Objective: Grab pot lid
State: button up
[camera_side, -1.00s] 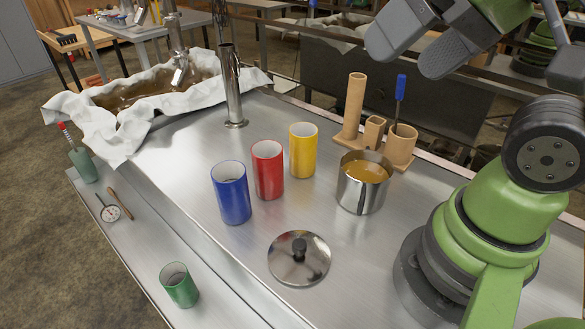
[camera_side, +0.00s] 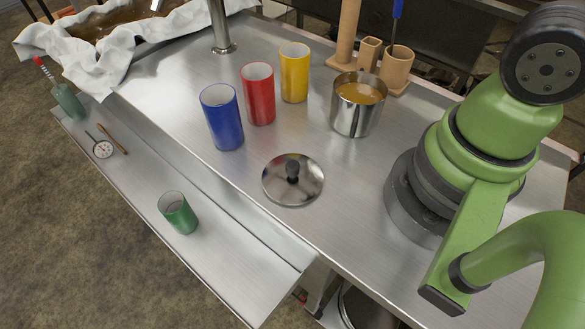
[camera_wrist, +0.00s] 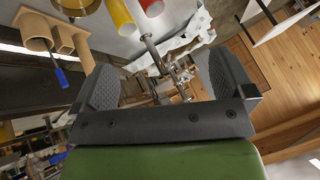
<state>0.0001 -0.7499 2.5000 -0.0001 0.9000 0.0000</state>
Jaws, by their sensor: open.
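The pot lid (camera_side: 293,181) is a round, shiny metal disc with a dark knob on top. It lies flat on the steel table in the side view, in front of the red and blue cups. The steel pot (camera_side: 357,106), holding amber liquid, stands behind it to the right. My gripper (camera_wrist: 162,88) shows in the wrist view with its two dark pads wide apart and nothing between them. In the side view my gripper is out of frame. The lid is not visible in the wrist view.
Blue (camera_side: 222,117), red (camera_side: 258,93) and yellow (camera_side: 294,72) cups stand left of the pot. A wooden holder (camera_side: 397,69) is behind it. The table around the lid is clear.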

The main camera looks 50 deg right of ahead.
dwell(0.3)
jog(key=c, duration=0.8)
jog(key=shift+c, duration=0.2)
jog(key=shift+w, duration=0.1)
jog(key=g+h, duration=0.2)
jog(key=g, duration=0.5)
send_over(293, 165)
jog(key=shift+m, duration=0.3)
notch_tip(293, 165, down, 24)
jog(key=shift+d+r, duration=0.15)
jog(key=shift+f, duration=3.1)
